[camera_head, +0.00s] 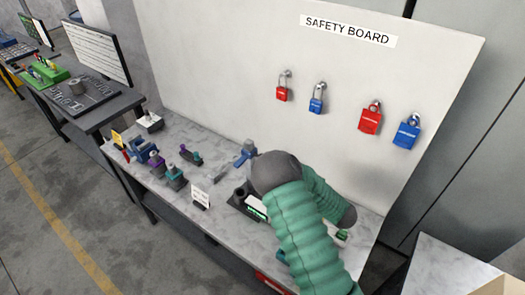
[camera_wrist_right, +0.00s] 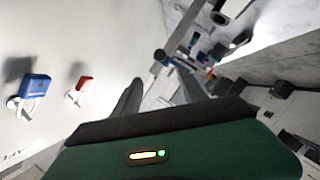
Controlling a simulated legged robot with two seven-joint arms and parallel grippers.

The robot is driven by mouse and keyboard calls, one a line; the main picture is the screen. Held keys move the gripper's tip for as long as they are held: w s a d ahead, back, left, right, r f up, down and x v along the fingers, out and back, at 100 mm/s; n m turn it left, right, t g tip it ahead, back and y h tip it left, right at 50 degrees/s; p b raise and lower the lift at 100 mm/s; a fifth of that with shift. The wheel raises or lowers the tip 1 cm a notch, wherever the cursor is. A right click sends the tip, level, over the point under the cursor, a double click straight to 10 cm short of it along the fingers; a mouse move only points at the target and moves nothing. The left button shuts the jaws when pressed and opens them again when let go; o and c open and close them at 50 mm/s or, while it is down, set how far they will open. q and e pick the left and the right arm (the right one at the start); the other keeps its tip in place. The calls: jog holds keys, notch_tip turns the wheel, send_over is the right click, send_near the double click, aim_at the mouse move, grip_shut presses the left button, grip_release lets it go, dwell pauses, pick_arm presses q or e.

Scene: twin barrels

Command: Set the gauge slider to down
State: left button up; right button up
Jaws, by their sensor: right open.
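My left gripper is not in view.
The marble-patterned bench (camera_head: 225,222) holds several small valve-like fittings, a blue one (camera_head: 245,152) and a white card (camera_head: 200,197). The safety board (camera_head: 225,60) stands behind with red and blue padlocks (camera_head: 370,118). A grey bar (camera_wrist_right: 176,32) shows beyond the fingers in the wrist view.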

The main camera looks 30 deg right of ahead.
jog(key=p, duration=0.2)
send_near(249, 159)
jog(key=s+d+r, duration=0.1)
jog(key=s+d, duration=0.1)
jog(key=d, duration=0.1)
jog(key=x, duration=0.2)
jog(key=p+x, duration=0.1)
jog(key=x, duration=0.2)
jog(key=d+p+x, duration=0.1)
jog(key=x, duration=0.2)
jog(key=shift+w+f, duration=0.15)
jog(key=shift+w, duration=0.2)
jog(key=shift+w+a, duration=0.2)
jog(key=shift+a, duration=0.05)
jog(key=shift+s, duration=0.1)
jog(key=c, duration=0.4)
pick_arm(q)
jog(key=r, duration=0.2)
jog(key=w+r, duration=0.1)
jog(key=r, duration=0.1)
pick_arm(e)
jog(key=shift+d, duration=0.1)
grip_shut()
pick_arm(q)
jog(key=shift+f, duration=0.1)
